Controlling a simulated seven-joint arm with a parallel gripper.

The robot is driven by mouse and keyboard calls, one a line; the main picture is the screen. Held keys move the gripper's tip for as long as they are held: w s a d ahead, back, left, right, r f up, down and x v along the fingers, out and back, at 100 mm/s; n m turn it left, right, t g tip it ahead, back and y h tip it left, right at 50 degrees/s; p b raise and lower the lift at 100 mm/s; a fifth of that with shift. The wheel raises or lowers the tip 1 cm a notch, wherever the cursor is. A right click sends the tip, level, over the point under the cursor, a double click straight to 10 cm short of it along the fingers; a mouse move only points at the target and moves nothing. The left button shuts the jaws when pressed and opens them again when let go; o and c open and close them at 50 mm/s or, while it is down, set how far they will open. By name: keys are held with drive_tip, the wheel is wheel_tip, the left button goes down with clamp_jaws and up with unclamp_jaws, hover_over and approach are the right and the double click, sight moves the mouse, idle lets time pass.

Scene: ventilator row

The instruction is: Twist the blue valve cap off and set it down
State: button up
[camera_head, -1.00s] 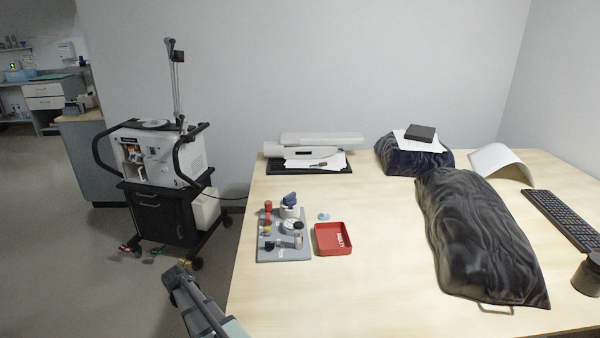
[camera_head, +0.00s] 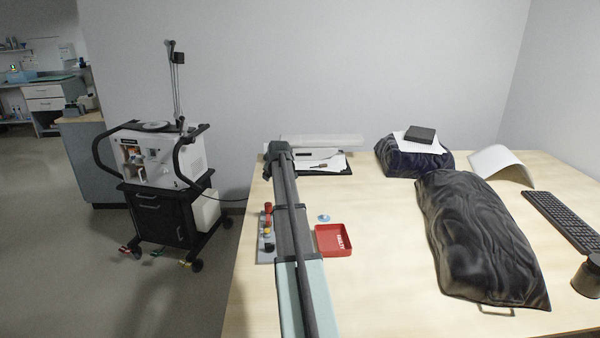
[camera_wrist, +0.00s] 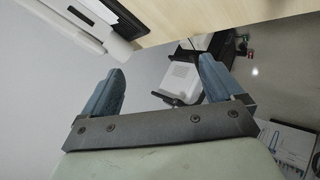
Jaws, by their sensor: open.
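My gripper (camera_wrist: 160,75) is open, its two blue-grey fingers wide apart with nothing between them in the wrist view. In the head view my arm reaches over the grey valve board and hides most of it. Only the board's left strip (camera_head: 264,256) shows, with a red part (camera_head: 268,208) and small yellow and dark parts. The blue valve cap is hidden behind my arm now. A small light-blue disc (camera_head: 324,218) lies on the table right of my arm; I cannot tell what it is.
A red tray (camera_head: 333,240) sits on the table (camera_head: 385,270) right of the board. A dark draped bundle (camera_head: 475,240) lies farther right, with clear table between. Papers and a white device (camera_head: 325,142) are behind. A ventilator cart (camera_head: 160,190) stands left; it also shows in the wrist view (camera_wrist: 182,80).

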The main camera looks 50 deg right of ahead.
drive_tip(key=s+d+r, duration=0.6)
drive_tip(key=d+r, duration=0.1)
drive_tip(key=s+a+f+m+g+y, duration=0.2)
drive_tip(key=s+a+f+g+y, duration=0.15)
drive_tip(key=s+a+y, duration=0.4)
drive_tip(key=w+f, duration=0.1)
drive_tip(key=f, duration=0.3)
drive_tip(key=w+f+h, duration=0.1)
drive_tip(key=f, duration=0.3)
drive_tip(key=w+f+h, duration=0.1)
drive_tip(key=f, duration=0.3)
drive_tip(key=shift+w+a, duration=0.3)
drive_tip(key=shift+a, duration=0.1)
drive_tip(key=c, duration=1.1)
drive_tip(key=o, duration=0.4)
drive_tip(key=c, duration=0.3)
drive_tip(key=n+y, duration=0.1)
drive_tip(key=n, duration=0.1)
drive_tip(key=shift+d+n, duration=0.1)
drive_tip(key=shift+n, duration=0.3)
drive_tip(key=shift+n+y, duration=0.35)
drive_tip(key=shift+n, duration=0.35)
